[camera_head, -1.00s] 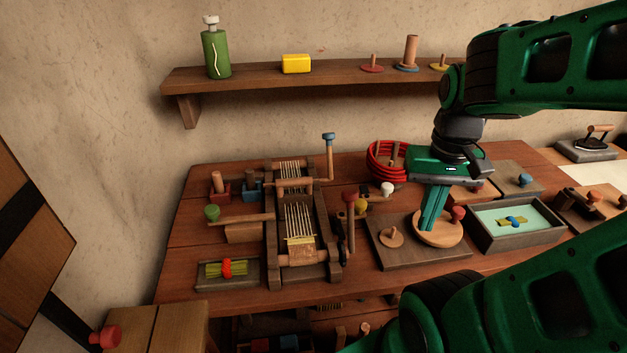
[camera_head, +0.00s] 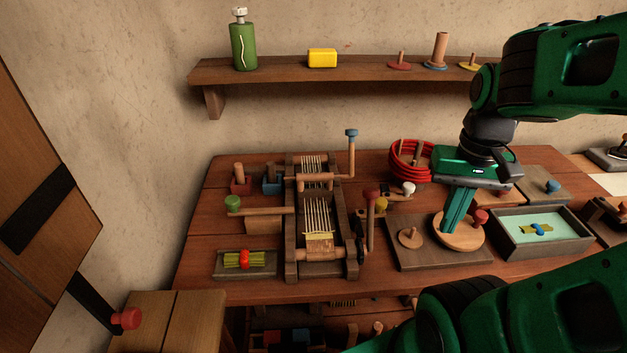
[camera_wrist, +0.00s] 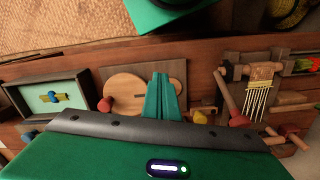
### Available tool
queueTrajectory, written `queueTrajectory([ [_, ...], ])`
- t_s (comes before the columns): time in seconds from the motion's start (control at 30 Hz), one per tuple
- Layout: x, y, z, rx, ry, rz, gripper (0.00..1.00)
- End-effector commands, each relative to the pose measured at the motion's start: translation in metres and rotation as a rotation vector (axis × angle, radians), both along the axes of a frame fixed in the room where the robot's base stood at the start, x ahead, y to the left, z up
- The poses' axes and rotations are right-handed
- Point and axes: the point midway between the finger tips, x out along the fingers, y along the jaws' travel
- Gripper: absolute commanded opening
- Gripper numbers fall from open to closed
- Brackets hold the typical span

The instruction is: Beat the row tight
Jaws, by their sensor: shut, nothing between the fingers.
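A small wooden loom (camera_head: 289,240) stands on the left half of the table, with pale warp threads (camera_head: 317,214) and a short band of woven cloth (camera_head: 320,243) at its near end. In the wrist view the loom's threads (camera_wrist: 257,100) show at the right. A wooden bar with a green knob (camera_head: 233,202) reaches into the loom's left side. An upright handle with a red knob (camera_head: 370,195) stands at its right side. My gripper (camera_head: 447,232) is shut and empty, pointing down over a round wooden disc (camera_head: 469,238) to the right of the loom; it also shows in the wrist view (camera_wrist: 161,80).
A grey-rimmed tray of pale liquid (camera_head: 507,244) holds a blue-tied bundle (camera_head: 537,229). A red coil (camera_head: 407,160) stands behind my gripper. A red-tied green bundle (camera_head: 243,259) lies left of the loom. A shelf (camera_head: 280,74) runs along the wall above.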

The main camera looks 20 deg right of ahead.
Motion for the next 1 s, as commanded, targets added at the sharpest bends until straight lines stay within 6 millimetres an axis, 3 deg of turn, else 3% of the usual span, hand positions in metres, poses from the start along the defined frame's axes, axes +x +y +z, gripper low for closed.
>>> queueTrajectory([
  [0.27,0.000,0.000,0.000,0.000,0.000,0.000,0.00],
  [0.4,-0.005,0.001,0.009,-0.007,-0.018,0.049,0.33],
  [0.43,0.000,0.001,0.011,-0.012,-0.021,0.082,0.34],
  [0.57,0.044,0.010,0.028,-0.049,-0.033,0.358,0.34],
  [0.67,0.092,0.031,0.046,-0.086,-0.047,0.675,0.34],
  [0.8,0.157,0.079,0.067,-0.135,-0.067,1.130,0.34],
  [1.0,0.214,0.150,0.085,-0.181,-0.089,1.622,0.34],
])
